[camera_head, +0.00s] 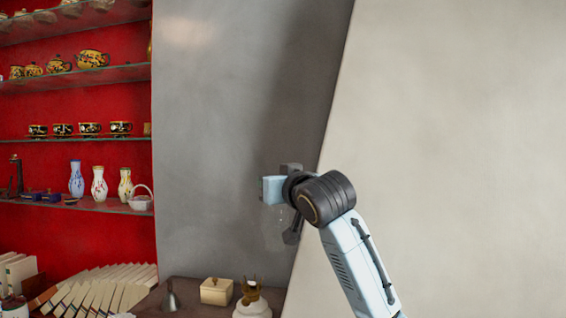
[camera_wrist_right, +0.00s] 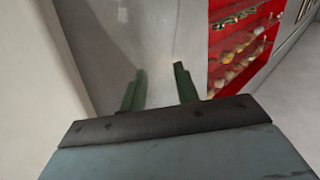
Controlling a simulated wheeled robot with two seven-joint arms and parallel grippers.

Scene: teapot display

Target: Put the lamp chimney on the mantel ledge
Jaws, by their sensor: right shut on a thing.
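The lamp chimney (camera_head: 281,222) is clear glass and shows only faintly against the grey wall in the head view. My right gripper (camera_head: 291,236) is shut on it and holds it in the air above the dark ledge. In the right wrist view the two green fingers (camera_wrist_right: 160,80) stand apart, with the glass between them hard to make out. The mantel ledge appears to be the dark top (camera_head: 187,292) at the bottom of the head view. My left gripper is not in view.
A cream lidded box (camera_head: 216,291), a grey bell-shaped item (camera_head: 170,298) and a white pot with a brown figure (camera_head: 252,302) stand on the ledge. Red shelves with glass boards hold teapots, cups and vases (camera_head: 98,185) at left. Books (camera_head: 105,290) lean below. A pale wall (camera_head: 450,120) fills the right.

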